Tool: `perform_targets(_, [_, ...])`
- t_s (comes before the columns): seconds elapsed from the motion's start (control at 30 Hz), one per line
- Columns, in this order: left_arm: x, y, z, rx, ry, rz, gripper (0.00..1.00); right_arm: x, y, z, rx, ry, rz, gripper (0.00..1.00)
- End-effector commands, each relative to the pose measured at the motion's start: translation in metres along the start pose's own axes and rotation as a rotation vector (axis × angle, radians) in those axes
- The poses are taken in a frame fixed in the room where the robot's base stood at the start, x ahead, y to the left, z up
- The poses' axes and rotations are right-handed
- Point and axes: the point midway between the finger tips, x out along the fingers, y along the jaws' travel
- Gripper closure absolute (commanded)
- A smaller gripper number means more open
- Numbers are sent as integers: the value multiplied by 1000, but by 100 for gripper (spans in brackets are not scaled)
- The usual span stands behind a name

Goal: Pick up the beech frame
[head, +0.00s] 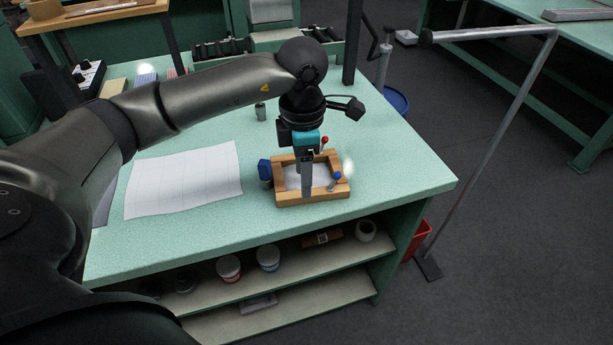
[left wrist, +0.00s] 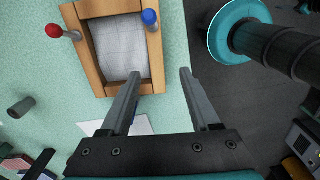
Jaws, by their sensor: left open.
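The beech frame (head: 313,199) is a light wooden rectangle around white gridded cloth, lying near the front edge of the green bench. My left gripper (head: 307,188) points down over the frame, open and empty. In the left wrist view, the frame (left wrist: 155,55) shows between and beyond the fingers (left wrist: 160,75). One finger overlaps the cloth side, the other is outside the rail. I cannot tell their exact height. My right gripper is not in view.
A blue block (head: 264,170) sits at the frame's left. A metal stand (head: 495,135) rises right of the bench. Bench right of the frame is clear.

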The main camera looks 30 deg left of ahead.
Motion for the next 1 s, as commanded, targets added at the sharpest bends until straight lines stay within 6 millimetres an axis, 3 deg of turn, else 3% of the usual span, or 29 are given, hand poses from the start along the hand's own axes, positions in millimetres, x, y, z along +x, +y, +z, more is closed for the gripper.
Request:
perform_targets(0.37, [48, 4, -2, 0, 2, -3, 38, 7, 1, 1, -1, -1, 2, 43])
perform_targets(0.63, [51, 5, -2, 1, 0, 0, 39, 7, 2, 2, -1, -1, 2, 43])
perform_targets(1.0, [50, 5, -2, 0, 0, 0, 80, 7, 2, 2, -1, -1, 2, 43])
